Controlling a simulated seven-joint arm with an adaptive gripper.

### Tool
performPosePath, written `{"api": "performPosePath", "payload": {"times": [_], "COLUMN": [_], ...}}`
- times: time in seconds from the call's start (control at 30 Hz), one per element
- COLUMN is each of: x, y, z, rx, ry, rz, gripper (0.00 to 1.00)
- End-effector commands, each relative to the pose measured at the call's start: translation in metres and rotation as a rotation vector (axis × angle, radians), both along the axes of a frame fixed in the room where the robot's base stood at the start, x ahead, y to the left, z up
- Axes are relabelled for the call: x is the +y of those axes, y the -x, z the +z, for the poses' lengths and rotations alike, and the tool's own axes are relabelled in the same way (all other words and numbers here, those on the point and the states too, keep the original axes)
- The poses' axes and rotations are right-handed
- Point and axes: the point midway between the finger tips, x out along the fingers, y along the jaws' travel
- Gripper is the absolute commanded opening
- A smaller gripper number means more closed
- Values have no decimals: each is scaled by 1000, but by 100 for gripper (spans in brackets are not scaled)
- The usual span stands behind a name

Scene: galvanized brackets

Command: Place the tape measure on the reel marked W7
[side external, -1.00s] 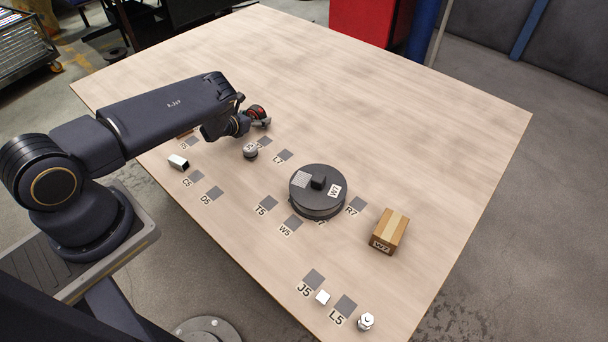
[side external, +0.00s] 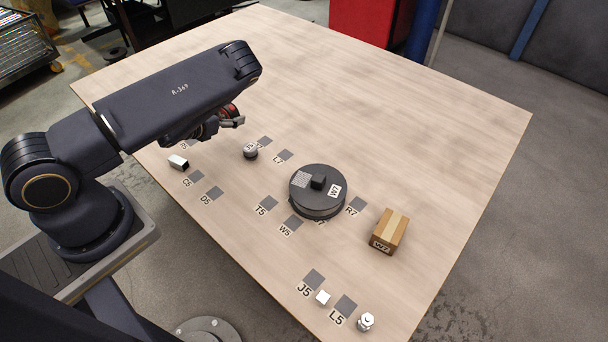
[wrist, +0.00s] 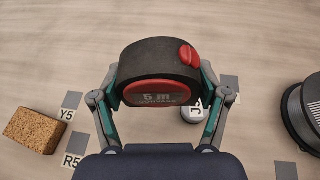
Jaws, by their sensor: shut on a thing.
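The tape measure (wrist: 157,62) is black with a red face reading "5 m" and a red button. My gripper (wrist: 160,82) is shut on it, one finger at each side, in the wrist view. In the side view my gripper (side external: 232,121) holds the tape measure (side external: 229,110) above the table's left part, partly hidden by my arm. The reel (side external: 318,205) is a dark round drum lying flat mid-table, with a label that looks like W7, a pale patch and a small black block on top. It shows partly at the right edge of the wrist view (wrist: 293,112). The tape measure is apart from it.
A cardboard box (side external: 391,228) with a similar label stands right of the reel. A small round metal part (side external: 250,152), a metal block (side external: 178,161), a white cube (side external: 323,297) and a nut-like part (side external: 366,322) sit among labelled grey squares. A brown block (wrist: 36,130) lies left. The table's far part (side external: 370,90) is clear.

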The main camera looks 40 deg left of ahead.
Motion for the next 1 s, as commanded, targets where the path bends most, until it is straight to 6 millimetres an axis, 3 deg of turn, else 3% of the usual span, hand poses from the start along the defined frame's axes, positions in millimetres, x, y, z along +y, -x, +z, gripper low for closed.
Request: {"api": "performPosePath", "payload": {"times": [0.17, 0.27, 0.5, 0.6, 0.7, 0.87, 1.0], "x": [-39, -77, -206, -250, -283, -310, -314], "y": [-16, -28, -45, -44, -41, -38, -37], "z": [6, 12, 30, 37, 43, 43, 20], "rx": [-5, -4, -3, -2, 0, 4, 7], "ry": [3, 3, 3, 2, 1, 1, 0], "rz": [-61, -123, -342, -422, -484, -539, -548], "gripper": [28, 28, 28, 28, 28, 28, 28]}}
